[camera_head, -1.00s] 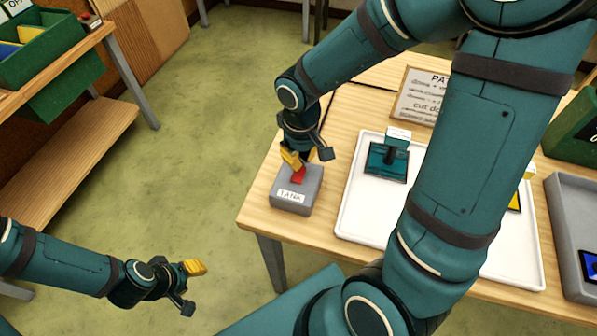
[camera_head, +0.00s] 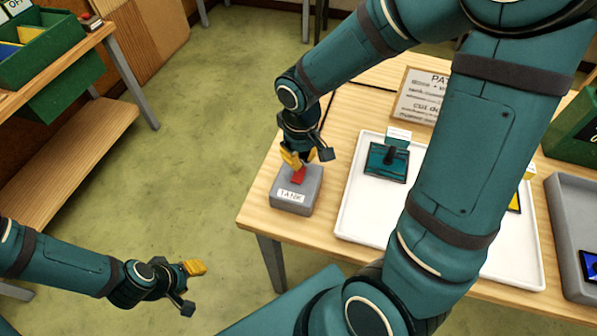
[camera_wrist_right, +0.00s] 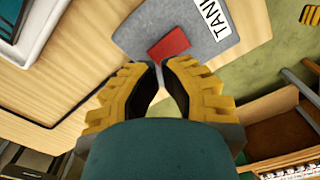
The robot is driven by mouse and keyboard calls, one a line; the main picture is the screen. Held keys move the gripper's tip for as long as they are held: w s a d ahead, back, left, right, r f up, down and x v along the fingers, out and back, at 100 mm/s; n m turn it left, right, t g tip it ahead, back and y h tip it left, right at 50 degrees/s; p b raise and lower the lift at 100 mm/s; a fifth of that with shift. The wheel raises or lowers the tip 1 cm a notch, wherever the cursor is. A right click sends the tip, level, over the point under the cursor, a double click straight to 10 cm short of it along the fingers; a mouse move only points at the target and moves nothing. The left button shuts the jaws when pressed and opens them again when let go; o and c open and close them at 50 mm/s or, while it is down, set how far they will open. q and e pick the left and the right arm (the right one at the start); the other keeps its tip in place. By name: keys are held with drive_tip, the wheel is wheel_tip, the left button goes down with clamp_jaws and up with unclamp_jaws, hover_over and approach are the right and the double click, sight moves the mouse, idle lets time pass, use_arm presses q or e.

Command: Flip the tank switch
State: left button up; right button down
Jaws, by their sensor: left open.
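The tank switch is a grey box (camera_head: 297,186) with a white "TANK" label and a red rocker (camera_head: 299,176), at the near left corner of the table. The box (camera_wrist_right: 235,25) and the rocker (camera_wrist_right: 169,45) also show in the right wrist view. My right gripper (camera_head: 306,156) points down at the rocker from above. In the right wrist view its yellow fingertips (camera_wrist_right: 160,66) are together with nothing between them, close by the rocker; I cannot tell if they touch it. My left gripper (camera_head: 193,288) is open and empty, over the floor at the lower left.
A white tray (camera_head: 352,215) with a teal piece (camera_head: 387,162) lies right of the switch. A sign (camera_head: 421,95) stands behind it, and a grey bin (camera_head: 563,230) is at the right. A wooden shelf (camera_head: 70,160) is at the left. My right arm hides part of the tray.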

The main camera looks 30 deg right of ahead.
sight(300, 169)
drive_tip(key=shift+f+b, duration=1.5)
drive_tip(key=shift+f, duration=0.25)
idle(0.8)
drive_tip(key=shift+r+p, duration=2.9)
drive_tip(key=shift+r, duration=0.7)
drive_tip(key=shift+f, duration=0.1)
